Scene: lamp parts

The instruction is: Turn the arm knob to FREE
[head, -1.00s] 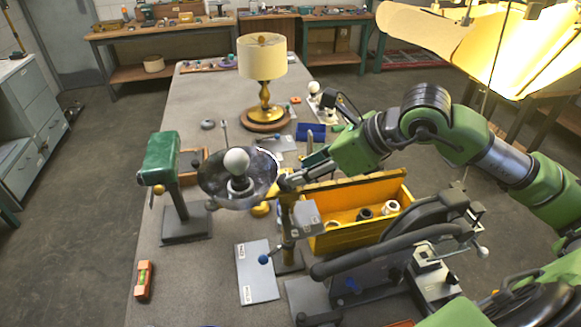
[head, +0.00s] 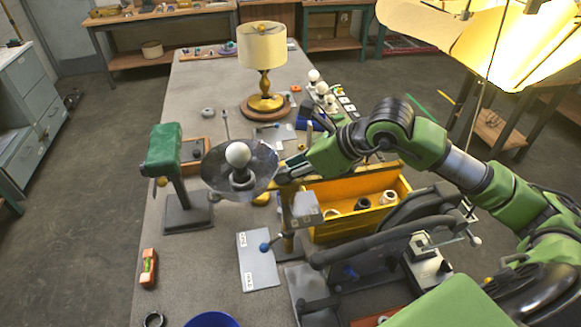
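A lever with a blue ball knob (head: 265,247) sits at the right edge of a grey plate (head: 259,272). The plate has two small white labels, too small to read. The plate lies at the foot of a brass post (head: 288,222) carrying a grey block (head: 306,208). A bulb (head: 238,155) stands upright in a dark, shiny dish (head: 212,180) left of the post. My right gripper (head: 286,176) is at the dish's right side, above and behind the blue knob and apart from it. Its fingers are small and partly hidden. My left gripper does not show.
A yellow box (head: 345,228) with small parts stands right of the post. A green-headed stand (head: 163,150) is at the left. An orange level (head: 148,268) and blue bowl (head: 212,320) lie nearer. The table's left front is mostly clear.

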